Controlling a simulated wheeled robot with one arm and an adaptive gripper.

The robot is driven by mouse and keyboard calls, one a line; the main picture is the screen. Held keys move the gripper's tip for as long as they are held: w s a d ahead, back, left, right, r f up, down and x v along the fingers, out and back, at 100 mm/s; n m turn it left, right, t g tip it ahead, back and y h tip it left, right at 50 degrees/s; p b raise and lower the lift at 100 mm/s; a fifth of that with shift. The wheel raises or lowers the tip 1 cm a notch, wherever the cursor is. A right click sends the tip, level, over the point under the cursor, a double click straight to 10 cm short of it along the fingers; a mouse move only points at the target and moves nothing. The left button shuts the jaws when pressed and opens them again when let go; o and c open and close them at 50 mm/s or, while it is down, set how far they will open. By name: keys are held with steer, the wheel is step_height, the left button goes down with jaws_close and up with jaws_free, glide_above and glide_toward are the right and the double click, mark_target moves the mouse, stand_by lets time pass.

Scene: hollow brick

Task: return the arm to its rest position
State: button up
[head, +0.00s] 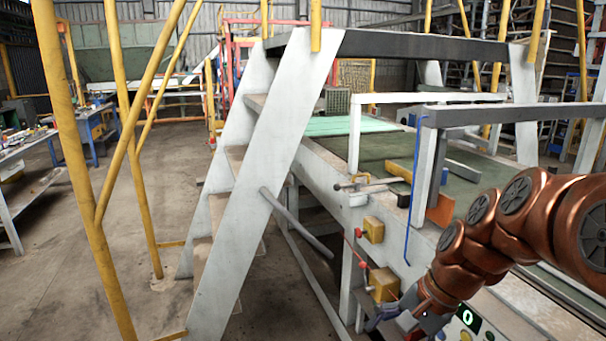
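My copper-coloured arm (515,225) reaches in from the right edge and bends down toward the bottom of the head view. My gripper (385,318) shows only in part at the bottom edge, beside the side of the machine. Its fingers are cut off or too small to tell whether they are open or shut. I see nothing clearly held in it.
A white staircase (265,160) with a dark platform (420,45) spans the conveyor machine (375,165). Yellow posts (75,150) stand at the left. Yellow boxes (383,284) sit on the machine's side, near my gripper. The concrete floor (60,250) at left is open.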

steer(key=s+d+f+n+g+h, duration=0.1)
steer(key=s+n, duration=0.3)
steer(key=s, duration=0.6)
steer(key=s+d+f+n+g+h, duration=0.1)
steer(key=s+f+n+h, duration=0.2)
steer(key=s, duration=0.7)
steer(key=shift+s+d+f+n+g+h, duration=0.3)
steer(key=shift+f+n+h, duration=0.1)
steer(key=shift+f+n, duration=0.6)
steer(key=shift+r, duration=0.15)
